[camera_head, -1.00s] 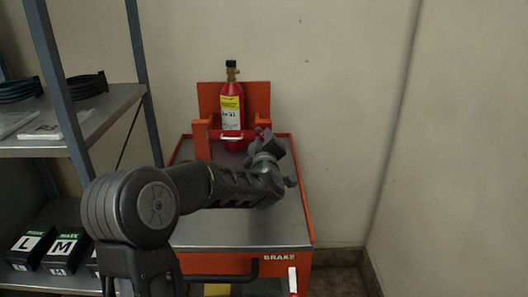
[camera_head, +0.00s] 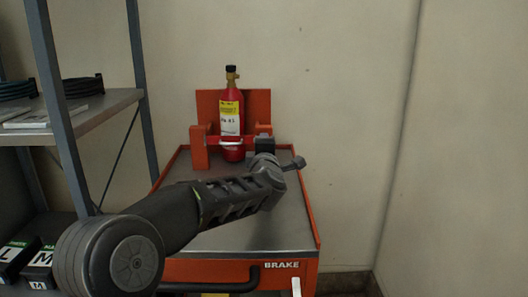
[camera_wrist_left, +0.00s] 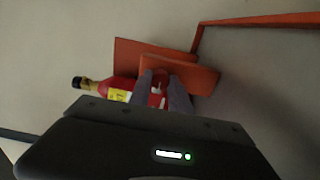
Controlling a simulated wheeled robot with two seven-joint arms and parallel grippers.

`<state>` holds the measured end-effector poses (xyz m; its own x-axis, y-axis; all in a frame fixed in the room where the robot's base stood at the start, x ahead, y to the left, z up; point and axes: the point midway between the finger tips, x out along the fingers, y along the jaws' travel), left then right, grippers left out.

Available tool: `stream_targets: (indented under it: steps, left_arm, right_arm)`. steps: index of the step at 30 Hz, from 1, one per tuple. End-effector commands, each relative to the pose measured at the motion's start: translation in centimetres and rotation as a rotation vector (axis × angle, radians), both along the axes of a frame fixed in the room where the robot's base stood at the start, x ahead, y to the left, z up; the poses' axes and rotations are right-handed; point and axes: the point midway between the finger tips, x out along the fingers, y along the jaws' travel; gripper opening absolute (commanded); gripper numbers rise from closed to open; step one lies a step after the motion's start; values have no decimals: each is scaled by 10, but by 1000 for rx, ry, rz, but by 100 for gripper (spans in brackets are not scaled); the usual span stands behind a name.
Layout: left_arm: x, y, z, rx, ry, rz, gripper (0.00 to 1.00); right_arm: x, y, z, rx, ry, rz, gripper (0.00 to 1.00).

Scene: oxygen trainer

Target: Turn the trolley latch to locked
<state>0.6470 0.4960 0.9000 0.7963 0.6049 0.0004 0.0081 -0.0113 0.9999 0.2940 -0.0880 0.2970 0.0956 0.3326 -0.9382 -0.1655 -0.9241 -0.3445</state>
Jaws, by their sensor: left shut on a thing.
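A red gas cylinder (camera_head: 231,103) with a yellow and white label stands upright at the back of the orange trolley (camera_head: 317,232). A red bar with a white handle-like part (camera_head: 230,142), seemingly the latch, crosses in front of it between two orange posts. My left gripper (camera_head: 264,139) is at the right post, beside the cylinder. In the left wrist view its two fingers (camera_wrist_left: 162,88) close around a small red part (camera_wrist_left: 160,78), seemingly the latch's end; they hide much of it. The cylinder (camera_wrist_left: 118,90) lies sideways in that picture. My right gripper is not in view.
A grey shelf unit (camera_head: 100,110) with coiled hoses (camera_head: 83,86) and mask boxes (camera_head: 38,267) stands close on the left. A wall is close behind and on the right.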

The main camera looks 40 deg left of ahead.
Motion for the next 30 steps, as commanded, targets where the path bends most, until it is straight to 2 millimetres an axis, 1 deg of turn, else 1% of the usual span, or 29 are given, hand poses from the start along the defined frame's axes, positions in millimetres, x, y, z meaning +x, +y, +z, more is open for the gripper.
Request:
stream_targets:
  steps: [3,15,16,24,30]
  left_arm:
    - [0,1,-1,-18,-13,1,0]
    - [0,1,0,-25,-18,2,0]
    - [0,1,0,-24,-17,2,25]
    - [0,0,0,-23,-18,1,46]
    - [0,0,0,-23,-18,1,46]
  right_arm:
    - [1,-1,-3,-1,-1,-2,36]
    - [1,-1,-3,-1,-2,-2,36]
    - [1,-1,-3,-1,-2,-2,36]
    - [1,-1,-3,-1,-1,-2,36]
    - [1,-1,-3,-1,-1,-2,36]
